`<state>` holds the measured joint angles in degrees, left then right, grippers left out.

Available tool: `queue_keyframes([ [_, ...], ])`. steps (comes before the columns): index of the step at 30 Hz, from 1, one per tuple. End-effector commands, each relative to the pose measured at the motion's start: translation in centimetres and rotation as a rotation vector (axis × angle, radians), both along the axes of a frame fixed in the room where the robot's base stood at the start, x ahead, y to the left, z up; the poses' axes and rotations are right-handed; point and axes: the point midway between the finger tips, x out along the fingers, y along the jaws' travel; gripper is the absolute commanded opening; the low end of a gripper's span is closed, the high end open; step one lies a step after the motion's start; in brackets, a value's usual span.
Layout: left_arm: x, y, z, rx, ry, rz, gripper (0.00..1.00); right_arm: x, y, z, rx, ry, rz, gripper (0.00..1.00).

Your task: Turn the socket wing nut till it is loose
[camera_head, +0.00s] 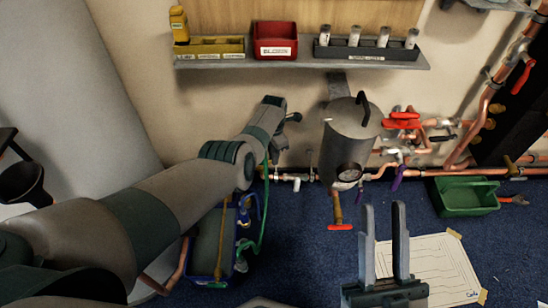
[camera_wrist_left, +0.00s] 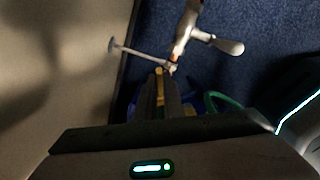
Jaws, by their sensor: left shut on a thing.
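My left arm reaches toward the wall piping, with its wrist (camera_head: 268,112) left of the grey tank. In the left wrist view my left gripper (camera_wrist_left: 163,73) has its two fingers closed together at the pipe's end. A small metal piece (camera_wrist_left: 173,67) shows at the fingertips, where a thin rod meets the pipe; it looks like the socket wing nut, mostly hidden by the fingers. The pipe fitting (camera_wrist_left: 190,25) with a rounded lever (camera_wrist_left: 227,46) is just beyond. My right gripper (camera_head: 385,235) is open and empty, pointing up over the floor.
The grey tank (camera_head: 350,140) with a gauge hangs on the wall beside copper pipes (camera_head: 465,160) and red valve handles. A shelf (camera_head: 300,62) with bins is above. A blue crate (camera_head: 192,262) with a green hose stands below my left arm. A green bin (camera_head: 467,196) is right.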

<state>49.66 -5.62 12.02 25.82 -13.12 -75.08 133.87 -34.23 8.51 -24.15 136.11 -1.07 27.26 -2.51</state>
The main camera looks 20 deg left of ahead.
Motion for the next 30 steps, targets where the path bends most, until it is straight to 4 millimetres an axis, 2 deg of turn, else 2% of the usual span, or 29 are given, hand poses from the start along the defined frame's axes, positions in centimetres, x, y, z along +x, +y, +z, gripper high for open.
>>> queue_keyframes([
  [8,0.2,0.3,0.1,0.003,-0.006,0.004,0.0,0.0,0.0,0.0,0.001,-0.002,0.0,0.31],
  [9,0.2,0.3,0.1,0.003,-0.006,0.004,0.15,0.0,0.0,0.0,0.001,-0.002,0.0,0.31],
  [11,0.2,0.3,0.1,0.003,-0.006,0.004,0.26,0.0,0.0,0.0,0.0,-0.001,0.0,0.31],
  [26,0.2,0.1,0.5,0.001,-0.004,0.001,0.26,0.3,0.1,-0.1,-0.008,0.023,0.003,0.31],
  [30,0.2,0.1,1.3,0.001,-0.004,0.001,0.26,0.8,0.5,-1.8,-0.035,0.112,0.009,0.31],
])
